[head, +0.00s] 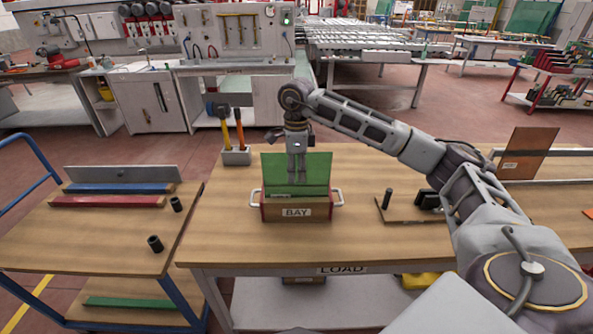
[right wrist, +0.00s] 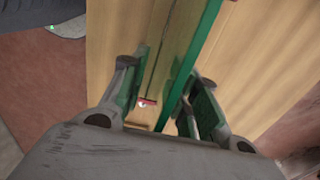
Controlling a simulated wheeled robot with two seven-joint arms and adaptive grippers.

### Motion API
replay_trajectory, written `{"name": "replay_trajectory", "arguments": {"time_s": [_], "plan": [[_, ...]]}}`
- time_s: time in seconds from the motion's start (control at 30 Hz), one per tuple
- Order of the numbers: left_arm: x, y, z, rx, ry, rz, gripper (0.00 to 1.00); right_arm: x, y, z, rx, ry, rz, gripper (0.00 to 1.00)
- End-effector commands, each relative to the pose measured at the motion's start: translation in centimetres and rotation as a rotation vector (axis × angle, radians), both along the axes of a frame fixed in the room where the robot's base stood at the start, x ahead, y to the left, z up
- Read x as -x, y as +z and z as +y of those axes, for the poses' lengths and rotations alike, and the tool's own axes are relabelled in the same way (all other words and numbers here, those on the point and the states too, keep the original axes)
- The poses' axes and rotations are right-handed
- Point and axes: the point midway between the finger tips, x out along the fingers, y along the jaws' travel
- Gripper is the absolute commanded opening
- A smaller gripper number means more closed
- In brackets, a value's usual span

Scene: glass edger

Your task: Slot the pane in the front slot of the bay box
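The bay box (head: 296,212), brown with white side handles and a BAY label, stands on the wooden table. A green pane (head: 318,166) stands upright at the box, its upper part above the rim. A lower green strip (head: 312,192) shows at the box's front; I cannot tell whether it is a second pane. My right gripper (head: 297,178) points down over the box, in front of the tall green sheet. In the right wrist view, a green pane edge (right wrist: 188,78) runs between the parted fingers (right wrist: 165,95), closer to the right finger. The slot is hidden. My left gripper is out of view.
A holder (head: 237,156) with hammers stands behind the box at left. A wooden base with black posts (head: 405,211) and a brown panel (head: 530,150) are at right. A cart (head: 105,225) stands at left. The table front is clear.

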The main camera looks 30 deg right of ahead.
Motion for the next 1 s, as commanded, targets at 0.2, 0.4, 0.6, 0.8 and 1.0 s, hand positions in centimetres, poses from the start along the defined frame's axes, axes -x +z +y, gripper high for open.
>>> {"name": "replay_trajectory", "arguments": {"time_s": [0.2,0.4,0.6,0.8,1.0], "plan": [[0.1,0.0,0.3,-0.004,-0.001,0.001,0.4,0.0,-0.1,0.0,0.001,0.0,0.003,0.3],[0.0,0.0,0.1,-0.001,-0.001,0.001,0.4,0.0,0.8,0.0,0.0,0.0,0.0,0.3],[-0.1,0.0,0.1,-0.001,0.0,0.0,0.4,-0.1,3.0,0.0,-0.001,0.001,-0.002,0.3],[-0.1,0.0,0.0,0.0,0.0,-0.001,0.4,-0.2,5.9,0.0,0.0,-0.001,-0.001,0.3],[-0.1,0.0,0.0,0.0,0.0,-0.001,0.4,-0.2,8.0,-0.1,0.001,0.0,-0.001,0.3]]}}
